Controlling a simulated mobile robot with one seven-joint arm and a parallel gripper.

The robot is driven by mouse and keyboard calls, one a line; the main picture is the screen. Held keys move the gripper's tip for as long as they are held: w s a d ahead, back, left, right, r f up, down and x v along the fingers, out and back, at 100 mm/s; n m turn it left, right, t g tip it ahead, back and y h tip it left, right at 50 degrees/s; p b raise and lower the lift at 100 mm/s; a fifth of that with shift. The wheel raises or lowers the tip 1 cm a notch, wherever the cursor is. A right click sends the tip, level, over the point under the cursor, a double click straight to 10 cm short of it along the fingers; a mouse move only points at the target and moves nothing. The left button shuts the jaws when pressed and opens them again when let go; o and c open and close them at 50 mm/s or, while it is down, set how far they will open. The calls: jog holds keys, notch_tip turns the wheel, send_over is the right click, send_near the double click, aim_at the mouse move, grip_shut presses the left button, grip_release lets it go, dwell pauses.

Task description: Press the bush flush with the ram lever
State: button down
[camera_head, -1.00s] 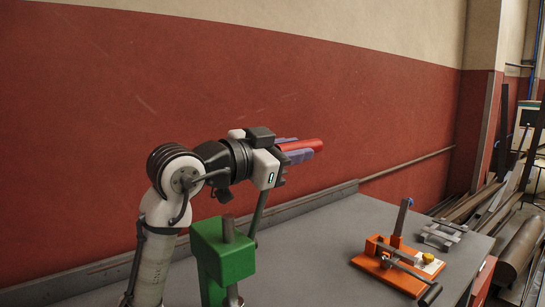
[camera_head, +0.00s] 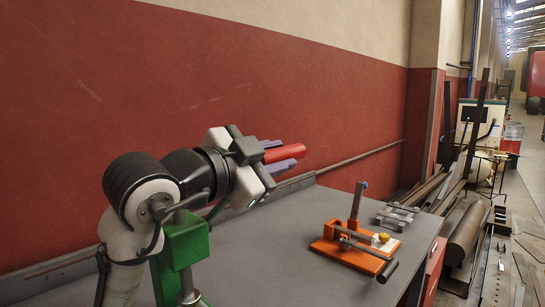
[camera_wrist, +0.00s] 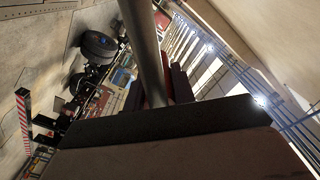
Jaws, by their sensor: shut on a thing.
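The green press (camera_head: 187,246) stands at the table's near left, partly hidden behind my arm. A bright metal part (camera_head: 189,292) shows below its head at the picture's bottom edge. The bush cannot be made out. My gripper (camera_head: 281,156) is up and right of the press, its bluish fingers shut around a red cylindrical grip (camera_head: 287,154). This looks like the handle of the ram lever. In the wrist view a grey rod (camera_wrist: 143,50) runs up from behind the dark gripper edge. The rod is hidden by my arm in the head view.
An orange fixture (camera_head: 330,246) with an upright post and a black-gripped lever stands on the grey table (camera_head: 290,270) to the right. A grey metal bracket (camera_head: 395,218) lies behind it. The red wall (camera_head: 200,110) rises along the table's back edge.

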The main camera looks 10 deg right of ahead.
jog(key=c, duration=1.2)
grip_release()
jog(key=shift+o, duration=0.2)
jog(key=b+v, duration=0.1)
jog(key=v, duration=0.6)
jog(key=shift+a+b, duration=0.2)
jog(key=shift+b, duration=0.1)
jog(key=shift+s, duration=0.15)
jog(key=shift+c, duration=0.5)
